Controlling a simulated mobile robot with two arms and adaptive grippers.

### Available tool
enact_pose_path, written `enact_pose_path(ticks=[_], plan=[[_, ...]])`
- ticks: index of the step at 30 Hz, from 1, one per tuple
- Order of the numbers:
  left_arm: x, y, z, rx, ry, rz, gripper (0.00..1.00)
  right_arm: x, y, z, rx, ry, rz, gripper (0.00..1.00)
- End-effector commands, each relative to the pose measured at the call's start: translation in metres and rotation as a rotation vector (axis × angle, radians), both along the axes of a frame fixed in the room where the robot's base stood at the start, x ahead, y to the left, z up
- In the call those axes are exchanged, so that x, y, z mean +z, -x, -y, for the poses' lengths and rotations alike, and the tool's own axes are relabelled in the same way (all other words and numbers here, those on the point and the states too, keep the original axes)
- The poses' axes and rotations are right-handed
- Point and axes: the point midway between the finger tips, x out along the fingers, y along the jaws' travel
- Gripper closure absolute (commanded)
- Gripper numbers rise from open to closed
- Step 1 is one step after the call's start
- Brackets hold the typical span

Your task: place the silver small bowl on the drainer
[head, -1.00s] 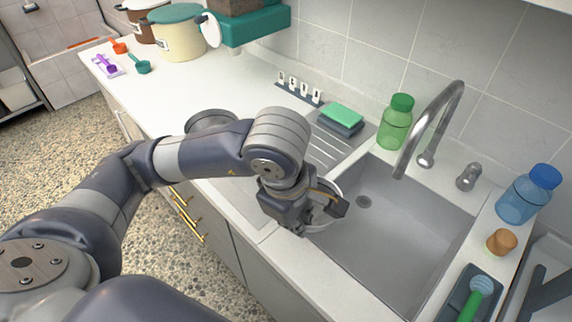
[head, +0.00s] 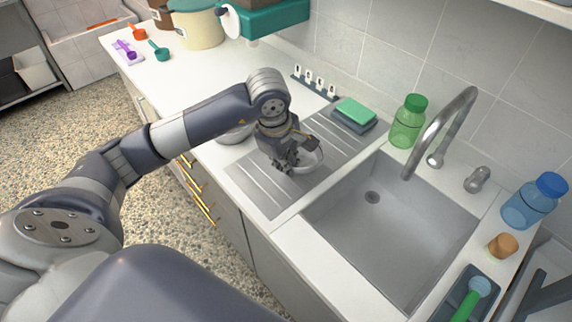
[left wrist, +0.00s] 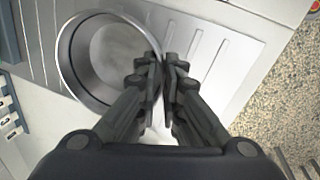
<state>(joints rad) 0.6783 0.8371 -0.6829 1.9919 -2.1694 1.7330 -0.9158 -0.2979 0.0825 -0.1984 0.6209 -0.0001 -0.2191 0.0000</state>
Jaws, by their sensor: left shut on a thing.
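The silver small bowl (head: 312,161) is at my left gripper (head: 287,168), over the ridged metal drainer (head: 262,196) left of the sink. The gripper hides part of it in the head view. In the left wrist view the bowl (left wrist: 68,50) shows its round rim and inside, with the drainer (left wrist: 218,38) around and beneath it. My left gripper (left wrist: 164,68) is shut on the bowl's rim. I cannot tell whether the bowl's base touches the drainer. My right gripper is not in view.
Another silver bowl (head: 234,134) stands on the counter behind my left arm. A green sponge (head: 356,110) and green bottle (head: 408,122) stand by the wall. The sink (head: 385,245) is empty, with a tap (head: 441,135) over it. The drainer's front part is clear.

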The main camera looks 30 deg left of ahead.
Motion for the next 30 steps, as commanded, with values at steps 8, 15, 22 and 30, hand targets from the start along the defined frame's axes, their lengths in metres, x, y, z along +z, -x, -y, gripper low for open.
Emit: enact_pose_path(ticks=[8,15,22,30], plan=[[-0.020,0.000,0.000,0.001,0.000,0.001,1.00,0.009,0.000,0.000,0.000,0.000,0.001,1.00],[-0.022,0.000,0.000,0.000,0.000,0.001,1.00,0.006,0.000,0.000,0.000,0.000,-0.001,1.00],[-0.023,0.000,0.000,0.001,0.000,0.000,0.73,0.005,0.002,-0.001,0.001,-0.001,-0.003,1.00],[-0.023,0.000,0.001,0.001,0.000,0.000,0.73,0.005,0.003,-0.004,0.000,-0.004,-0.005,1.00]])
